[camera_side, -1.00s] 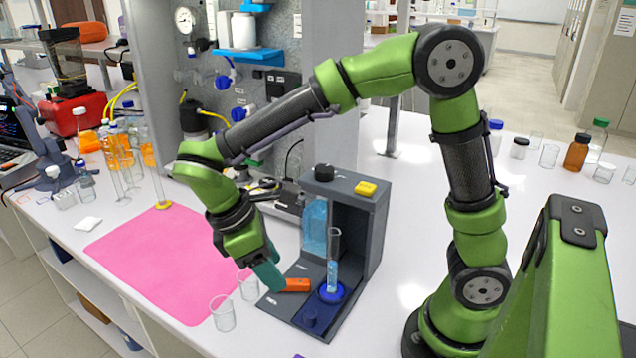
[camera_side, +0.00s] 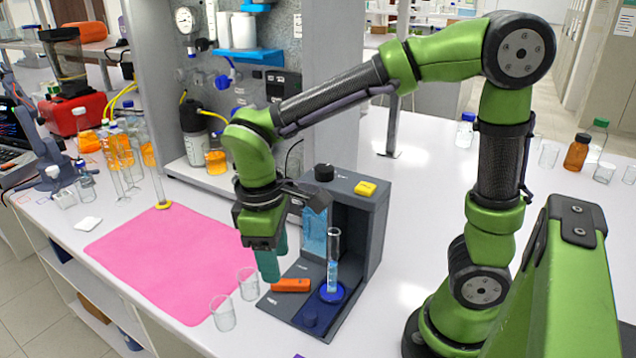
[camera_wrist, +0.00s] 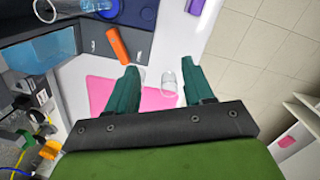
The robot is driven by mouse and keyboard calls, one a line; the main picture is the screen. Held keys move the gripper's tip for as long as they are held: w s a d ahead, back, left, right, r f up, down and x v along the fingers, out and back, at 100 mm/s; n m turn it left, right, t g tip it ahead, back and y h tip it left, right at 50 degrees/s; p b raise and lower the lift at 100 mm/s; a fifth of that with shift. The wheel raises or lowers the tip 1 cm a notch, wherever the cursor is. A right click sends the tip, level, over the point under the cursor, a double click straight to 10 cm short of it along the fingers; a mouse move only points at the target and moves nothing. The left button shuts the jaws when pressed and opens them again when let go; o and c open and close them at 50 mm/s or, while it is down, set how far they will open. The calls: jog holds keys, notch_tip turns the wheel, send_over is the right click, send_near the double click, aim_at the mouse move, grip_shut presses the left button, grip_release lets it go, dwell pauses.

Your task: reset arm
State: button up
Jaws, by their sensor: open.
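My gripper (camera_side: 268,266) points down at the left edge of the membrane rig (camera_side: 372,225), near the orange piece (camera_side: 291,286). In the wrist view my gripper (camera_wrist: 158,78) shows two green fingers spread apart with nothing between them. The orange piece also shows in the wrist view (camera_wrist: 117,46), lying on the rig's dark base, apart from the fingers. A clear cylinder with blue liquid (camera_side: 333,262) stands upright on a blue round seat (camera_side: 332,293) on the base. A yellow button (camera_side: 366,188) is on top of the rig.
Two empty glass beakers, one nearer (camera_side: 223,313) and one farther (camera_side: 249,284), stand just left of the rig. A pink mat (camera_side: 165,258) lies clear to the left. Bottles and glassware (camera_side: 115,150) stand at the back left.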

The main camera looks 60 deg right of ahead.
jog(key=s+d+r+m+t+y, duration=0.2)
jog(key=s+d+r+m+t, duration=0.3)
jog(key=d+m+t, duration=0.3)
jog(key=shift+d+r+m+y, duration=0.15)
jog(key=shift+r+m+y, duration=0.15)
jog(key=shift+r, duration=0.6)
jog(key=shift+s, duration=0.1)
